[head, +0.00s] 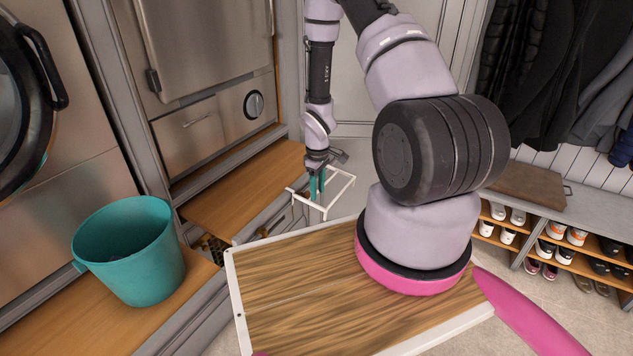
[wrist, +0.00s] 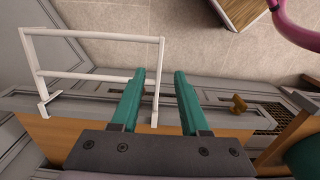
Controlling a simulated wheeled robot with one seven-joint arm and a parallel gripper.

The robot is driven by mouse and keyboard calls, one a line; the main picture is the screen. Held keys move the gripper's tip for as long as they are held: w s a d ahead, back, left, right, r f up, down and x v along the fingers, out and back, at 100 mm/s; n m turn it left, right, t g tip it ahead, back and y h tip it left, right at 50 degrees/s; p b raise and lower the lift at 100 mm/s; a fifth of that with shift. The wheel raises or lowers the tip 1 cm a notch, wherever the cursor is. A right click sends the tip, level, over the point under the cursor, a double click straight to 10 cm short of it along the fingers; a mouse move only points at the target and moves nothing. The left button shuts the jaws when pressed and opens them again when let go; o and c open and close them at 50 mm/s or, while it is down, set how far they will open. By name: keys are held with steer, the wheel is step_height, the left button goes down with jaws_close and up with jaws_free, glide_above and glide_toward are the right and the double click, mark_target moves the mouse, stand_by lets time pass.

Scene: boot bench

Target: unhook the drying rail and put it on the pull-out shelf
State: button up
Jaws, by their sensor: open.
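The drying rail (head: 341,198) is a white frame of thin bars. It sticks out level from the grey front edge beside a wooden board (head: 228,197), and its hooked ends lie at that edge in the wrist view (wrist: 90,75). My gripper (head: 317,192) points down at the rail with teal fingers apart. In the wrist view, one end bar of the rail shows between the open fingers (wrist: 160,73); I cannot tell how deep it sits between them. A second wooden board (head: 60,318), under a teal bucket, lies lower left. Either board may be the pull-out shelf.
The teal bucket (head: 130,250) stands on the left board. My wood-topped base fills the front. A shoe rack (head: 550,240) and hanging coats (head: 570,80) are at the right. The board beneath the steel appliance (head: 215,140) looks bare.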

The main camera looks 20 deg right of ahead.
mark_target(318, 207)
step_height(318, 207, down, 8)
steer(key=shift+r, duration=0.1)
stand_by(0.4)
jaws_close()
stand_by(2.9)
steer(key=shift+r, duration=3.5)
